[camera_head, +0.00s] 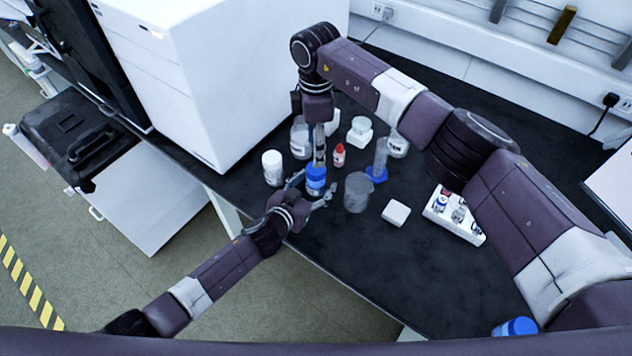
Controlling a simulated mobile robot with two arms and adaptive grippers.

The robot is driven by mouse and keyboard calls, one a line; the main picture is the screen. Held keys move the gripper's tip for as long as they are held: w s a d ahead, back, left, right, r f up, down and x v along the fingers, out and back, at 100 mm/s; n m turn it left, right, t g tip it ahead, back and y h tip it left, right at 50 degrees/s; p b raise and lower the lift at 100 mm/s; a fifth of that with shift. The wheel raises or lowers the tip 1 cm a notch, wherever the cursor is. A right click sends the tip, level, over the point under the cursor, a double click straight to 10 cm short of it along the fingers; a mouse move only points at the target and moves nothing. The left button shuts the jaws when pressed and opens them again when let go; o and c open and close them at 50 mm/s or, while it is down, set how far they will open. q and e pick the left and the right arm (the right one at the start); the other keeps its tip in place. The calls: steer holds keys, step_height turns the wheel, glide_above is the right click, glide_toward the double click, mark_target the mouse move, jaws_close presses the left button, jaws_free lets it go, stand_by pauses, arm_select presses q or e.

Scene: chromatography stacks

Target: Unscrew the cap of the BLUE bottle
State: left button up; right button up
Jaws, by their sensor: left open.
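The blue bottle (315,183) stands near the front edge of the dark bench, with its blue upper part showing. My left gripper (311,190) comes in low from the front left. It is open, with one finger on each side of the bottle; I cannot tell whether they touch it. My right gripper (319,152) points down from above, with its fingers just over the bottle's top. The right fingers are small and partly lost against the bottles behind, so their opening and any contact with the cap are unclear.
A white bottle (272,167) stands close on the left, and a clear beaker (357,192) close on the right. A red-capped bottle (339,154) and blue-based cylinder (377,172) stand behind. A white box (396,213) and vial rack (455,217) lie right.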

mark_target(316, 180)
arm_select(q)
jaws_close()
arm_select(e)
steer(key=m, duration=0.3)
steer(key=shift+f+m, duration=0.15)
steer(key=shift+m, duration=0.55)
step_height(316, 180, down, 8)
steer(key=shift+r, duration=0.15)
stand_by(0.3)
